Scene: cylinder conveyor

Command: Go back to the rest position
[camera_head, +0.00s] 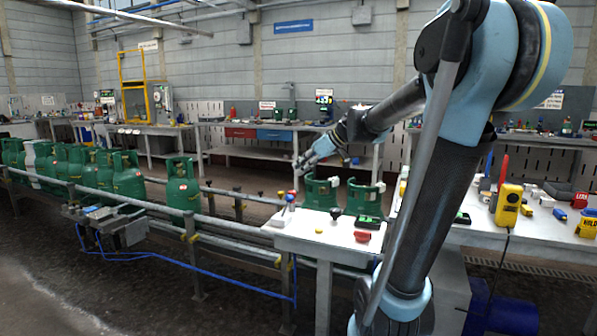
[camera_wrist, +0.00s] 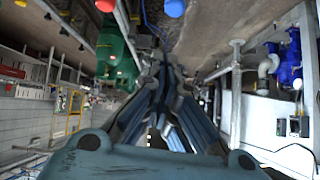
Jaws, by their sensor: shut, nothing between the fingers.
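My gripper (camera_head: 302,163) is at the end of my raised, bent arm, in the air above the white table beside the conveyor. It points left in the head view. In the wrist view its fingers (camera_wrist: 162,85) are closed together and hold nothing. Green gas cylinders (camera_head: 183,188) stand upright in a row on the conveyor at the left. Two more green cylinders (camera_head: 321,192) stand behind the white table, below and right of my gripper. A green cylinder (camera_wrist: 117,50) also shows in the wrist view, left of the fingers and apart from them.
The white table (camera_head: 290,238) carries small items, including a red button (camera_head: 362,236) and a green-black device (camera_head: 368,221). Conveyor rails (camera_head: 225,218) run across the middle. A right-hand bench holds a yellow device (camera_head: 509,204). Open floor (camera_head: 90,290) lies at the lower left.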

